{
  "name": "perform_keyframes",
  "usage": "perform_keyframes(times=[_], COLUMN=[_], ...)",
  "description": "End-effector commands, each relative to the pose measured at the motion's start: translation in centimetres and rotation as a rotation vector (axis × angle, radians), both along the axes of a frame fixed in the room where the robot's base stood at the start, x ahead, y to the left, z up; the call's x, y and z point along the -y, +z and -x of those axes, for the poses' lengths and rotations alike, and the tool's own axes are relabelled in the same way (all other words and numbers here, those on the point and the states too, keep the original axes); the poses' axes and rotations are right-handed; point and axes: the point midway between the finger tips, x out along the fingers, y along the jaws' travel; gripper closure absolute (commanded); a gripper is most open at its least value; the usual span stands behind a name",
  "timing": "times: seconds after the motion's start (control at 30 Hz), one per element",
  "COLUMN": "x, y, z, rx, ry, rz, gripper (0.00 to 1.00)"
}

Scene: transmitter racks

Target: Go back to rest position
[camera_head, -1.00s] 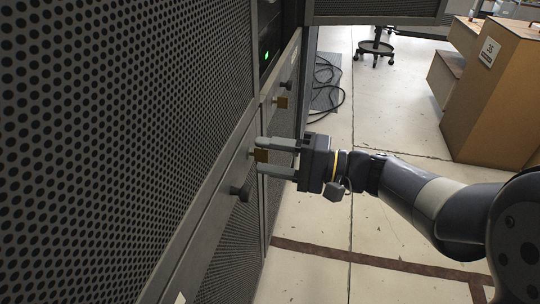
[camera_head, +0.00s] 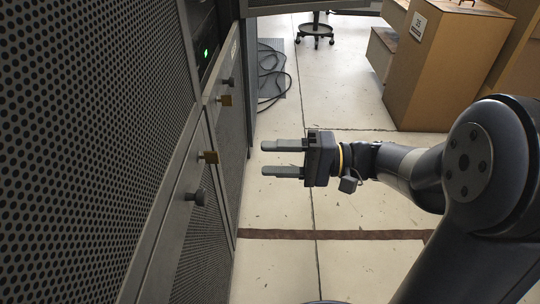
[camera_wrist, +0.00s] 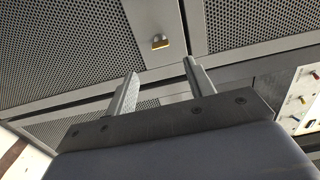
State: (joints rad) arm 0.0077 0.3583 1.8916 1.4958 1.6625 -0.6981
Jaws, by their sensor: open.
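My gripper (camera_head: 283,158) is open and empty, held over the floor to the right of the rack in the head view. Its two fingers point left toward the rack and touch nothing. In the wrist view the fingers of my gripper (camera_wrist: 160,80) stand apart with the perforated rack front beyond them.
The perforated rack (camera_head: 90,130) fills the left side. Cables (camera_head: 270,80) lie on the floor behind. Cardboard boxes (camera_head: 440,70) stand at the back right. Open floor (camera_head: 330,215) lies around my gripper.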

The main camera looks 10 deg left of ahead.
Motion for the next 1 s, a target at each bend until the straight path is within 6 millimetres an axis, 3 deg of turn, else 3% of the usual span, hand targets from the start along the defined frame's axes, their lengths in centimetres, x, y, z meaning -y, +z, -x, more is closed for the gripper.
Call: perform_keyframes(times=[0.37,1.0], x=[-1.0,-9.8], y=[-0.1,-0.1], z=[0.2,1.1], rx=[0.0,0.001], ry=[0.004,0.003], rz=[0.0,0.0], gripper=[0.49,0.49])
